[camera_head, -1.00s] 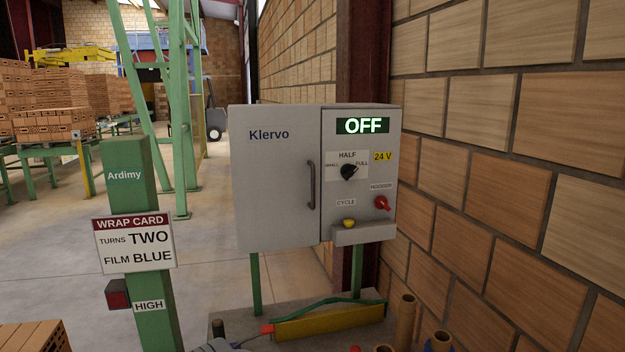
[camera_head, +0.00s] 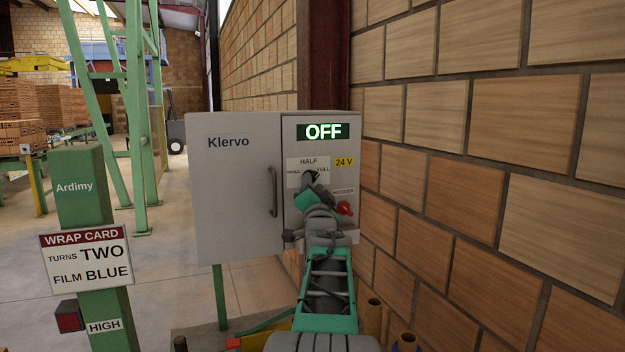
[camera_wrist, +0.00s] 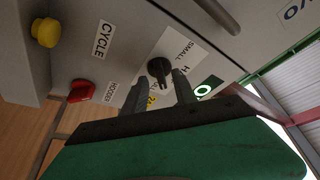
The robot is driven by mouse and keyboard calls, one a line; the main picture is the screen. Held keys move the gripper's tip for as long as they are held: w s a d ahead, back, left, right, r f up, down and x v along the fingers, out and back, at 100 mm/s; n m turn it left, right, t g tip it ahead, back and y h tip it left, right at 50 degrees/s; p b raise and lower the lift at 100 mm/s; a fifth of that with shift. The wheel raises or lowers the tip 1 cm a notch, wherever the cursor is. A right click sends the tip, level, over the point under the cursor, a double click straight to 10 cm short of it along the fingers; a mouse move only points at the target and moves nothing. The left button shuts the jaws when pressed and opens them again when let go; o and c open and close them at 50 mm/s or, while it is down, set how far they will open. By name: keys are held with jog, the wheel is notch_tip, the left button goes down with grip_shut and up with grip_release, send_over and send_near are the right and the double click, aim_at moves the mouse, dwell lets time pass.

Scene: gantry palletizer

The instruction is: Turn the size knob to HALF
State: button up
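The black size knob (camera_head: 309,176) is on the right door of the grey Klervo cabinet (camera_head: 230,180), on a plate labelled SMALL, HALF and FULL. My gripper (camera_head: 313,190) is in front of the knob and partly covers it in the head view. In the wrist view the knob (camera_wrist: 159,68) shows just beyond and between the tips of my gripper (camera_wrist: 159,82). The fingers are apart, with no clear contact on the knob. The knob's pointer seems turned towards the FULL side, but it is small and the FULL label is mostly hidden in the wrist view.
The display (camera_head: 323,131) reads OFF. A door handle (camera_head: 272,191) is to the left. A brick wall (camera_head: 480,150) stands close on the right. A green post (camera_head: 80,190) bears the wrap card.

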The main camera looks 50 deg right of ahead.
jog(key=shift+w+d+r, duration=0.25)
jog(key=shift+w+d, duration=0.25)
jog(key=shift+c, duration=0.4)
grip_shut()
